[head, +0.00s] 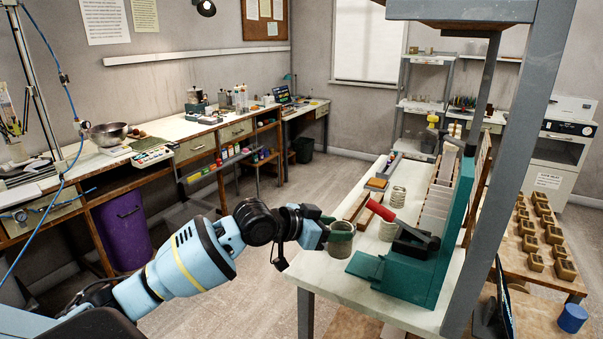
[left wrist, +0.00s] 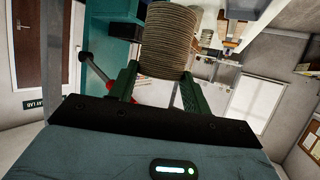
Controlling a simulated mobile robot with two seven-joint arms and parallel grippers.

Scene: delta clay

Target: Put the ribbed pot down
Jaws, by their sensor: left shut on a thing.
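The ribbed pot (head: 340,238) is a grey-brown ridged cylinder at the near left end of the white-topped table (head: 330,275). My left gripper (head: 338,226) is shut on it, with green fingers around its sides. In the left wrist view the ribbed pot (left wrist: 168,42) sits between the two green fingers (left wrist: 160,85). In the head view it shows over the table's edge area; I cannot tell whether its base touches the top. My right gripper is not in view.
A teal stand (head: 430,262) with a red-handled clamp (head: 381,211) is right of the pot. Pale ringed pots (head: 397,196) and wooden bars (head: 357,206) lie behind. A grey post (head: 508,160) rises at the right. Some tabletop in front is bare.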

